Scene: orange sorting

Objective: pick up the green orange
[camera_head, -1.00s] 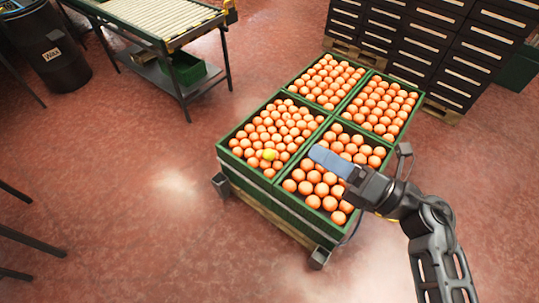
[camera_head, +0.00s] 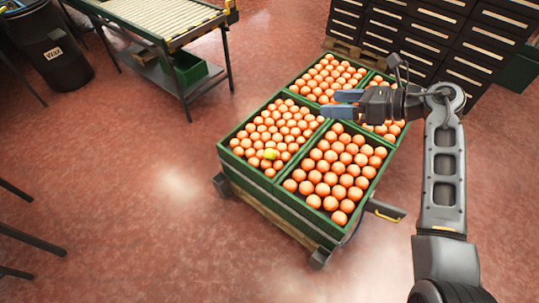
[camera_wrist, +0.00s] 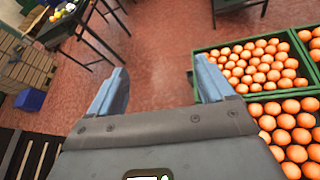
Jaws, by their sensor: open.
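The green orange (camera_head: 270,154) is a yellow-green fruit lying among orange ones in the front-left green crate (camera_head: 228,160). My gripper (camera_head: 338,104) is open and empty, with two blue fingers. In the head view it appears above the crates, up and to the right of the green orange, with its fingers pointing left. In the wrist view, the open fingers (camera_wrist: 158,85) have red floor between them. I cannot make out the green orange in the wrist view.
Several green crates of oranges stand together on a wheeled cart. Dark drawer cabinets (camera_head: 440,45) stand behind them. A roller table (camera_head: 165,22) is at the upper left, near a black bin (camera_head: 52,50).

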